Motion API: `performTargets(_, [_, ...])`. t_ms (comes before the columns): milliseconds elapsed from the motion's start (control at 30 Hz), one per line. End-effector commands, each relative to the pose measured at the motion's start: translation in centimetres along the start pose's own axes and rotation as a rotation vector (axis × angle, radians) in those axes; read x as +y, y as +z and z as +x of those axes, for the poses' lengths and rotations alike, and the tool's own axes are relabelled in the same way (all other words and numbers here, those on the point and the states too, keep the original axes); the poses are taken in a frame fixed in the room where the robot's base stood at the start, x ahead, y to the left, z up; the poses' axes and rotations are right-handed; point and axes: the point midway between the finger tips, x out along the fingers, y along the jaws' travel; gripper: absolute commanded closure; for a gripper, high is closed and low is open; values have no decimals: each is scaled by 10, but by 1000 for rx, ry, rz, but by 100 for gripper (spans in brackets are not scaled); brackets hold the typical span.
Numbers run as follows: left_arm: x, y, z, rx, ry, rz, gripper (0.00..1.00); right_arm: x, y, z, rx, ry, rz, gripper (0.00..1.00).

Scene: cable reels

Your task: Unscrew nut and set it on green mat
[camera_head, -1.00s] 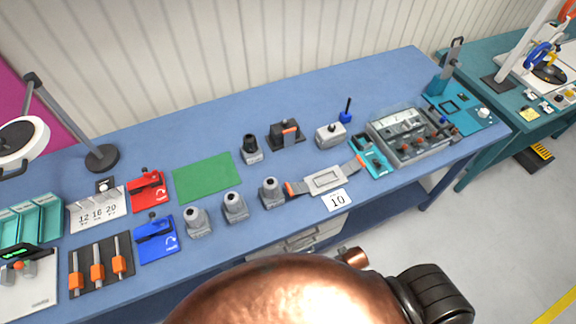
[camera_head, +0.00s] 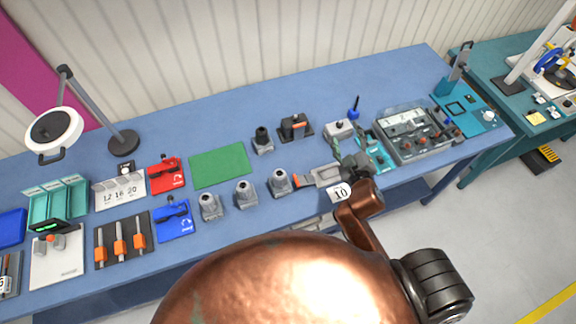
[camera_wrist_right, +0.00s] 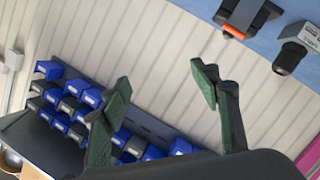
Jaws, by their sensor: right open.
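The green mat (camera_head: 219,165) lies flat and bare on the blue table. Grey fittings stand in front of it: a left one (camera_head: 209,206), a middle one (camera_head: 245,194) and a right one (camera_head: 280,183). A dark-topped fitting (camera_head: 262,141) stands right of the mat; it also shows in the wrist view (camera_wrist_right: 290,57). I cannot make out which piece is the nut. My right gripper (camera_head: 354,164) is over the table, right of the fittings, near the "10" card. In the wrist view its green-padded fingers (camera_wrist_right: 160,92) are apart and empty. My left gripper is not in view.
A dark block with an orange part (camera_head: 295,127) stands behind the fittings. A grey strap plate (camera_head: 325,175) lies beside my right gripper. A grey panel box (camera_head: 411,137) is further right. Red (camera_head: 166,175) and blue (camera_head: 174,222) units flank the mat's left.

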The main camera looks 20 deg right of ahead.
Motion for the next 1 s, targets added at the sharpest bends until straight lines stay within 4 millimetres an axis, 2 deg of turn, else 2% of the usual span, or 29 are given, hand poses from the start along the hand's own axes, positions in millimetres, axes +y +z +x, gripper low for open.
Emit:
performTargets(33, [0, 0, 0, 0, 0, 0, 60, 13, -40, 5, 116, 47, -75, 43])
performTargets(133, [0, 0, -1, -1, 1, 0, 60, 27, -119, 1, 353, 134, -240, 43])
performTargets(200, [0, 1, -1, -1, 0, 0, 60, 26, -174, -12, 525, 187, -368, 43])
performTargets(267, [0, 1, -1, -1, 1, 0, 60, 18, -218, -28, 678, 227, -491, 43])
performTargets(300, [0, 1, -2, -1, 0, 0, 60, 8, -246, -42, 782, 250, -580, 43])
performTargets(367, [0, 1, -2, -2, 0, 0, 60, -15, -282, -65, 945, 277, -728, 43])
performTargets(400, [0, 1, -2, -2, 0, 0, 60, -35, -300, -80, 1053, 288, -836, 43])
performTargets(467, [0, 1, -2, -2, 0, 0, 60, -69, -318, -102, 1207, 294, -1004, 43])
performTargets(500, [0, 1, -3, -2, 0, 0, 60, -94, -322, -115, 1305, 288, -1121, 43])
performTargets(567, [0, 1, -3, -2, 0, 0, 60, -132, -319, -129, 1442, 264, -1301, 43])
performTargets(633, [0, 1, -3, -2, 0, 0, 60, -172, -300, -136, 1584, 211, -1522, 43])
performTargets(733, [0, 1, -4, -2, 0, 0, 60, -216, -253, -128, 1739, 80, -1843, 43])
performTargets(800, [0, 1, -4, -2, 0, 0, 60, -230, -212, -112, 1804, -47, -2057, 43])
performTargets(867, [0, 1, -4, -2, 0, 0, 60, -232, -179, -96, 1833, -167, -2217, 43])
performTargets(900, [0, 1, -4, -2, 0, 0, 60, -230, -158, -86, 1839, -251, -2311, 43])
performTargets(1000, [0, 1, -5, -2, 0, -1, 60, -217, -119, -63, 1827, -438, -2483, 43])
